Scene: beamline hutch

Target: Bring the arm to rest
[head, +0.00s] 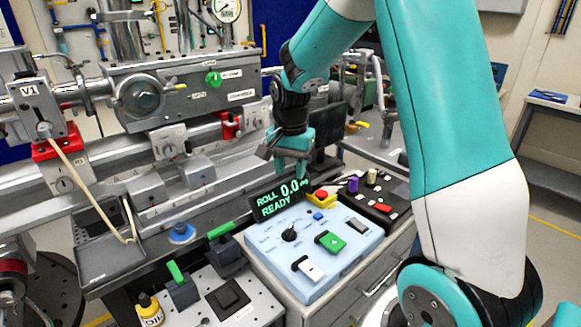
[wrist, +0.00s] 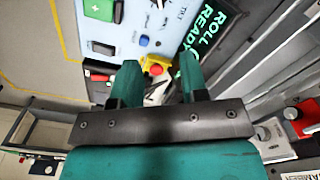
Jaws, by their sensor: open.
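My gripper (head: 290,168) hangs at the end of my teal arm, pointing down above the back edge of the light-blue control panel (head: 262,240). In the wrist view its two teal fingers (wrist: 158,75) stand apart with nothing held between them. The red button on its yellow base (head: 322,196) is below the gripper. In the wrist view this red button (wrist: 155,69) shows between the fingers. The gripper appears clear of the panel, though the exact height is hard to tell.
A display (head: 278,200) reading "ROLL 0.0" and "READY" stands at the panel's back, close to the gripper. The beamline rail with a red clamp (head: 229,125) is behind left. A black box with knobs (head: 378,200) sits right. Green-handled blocks (head: 178,285) and a yellow bottle (head: 149,310) are front left.

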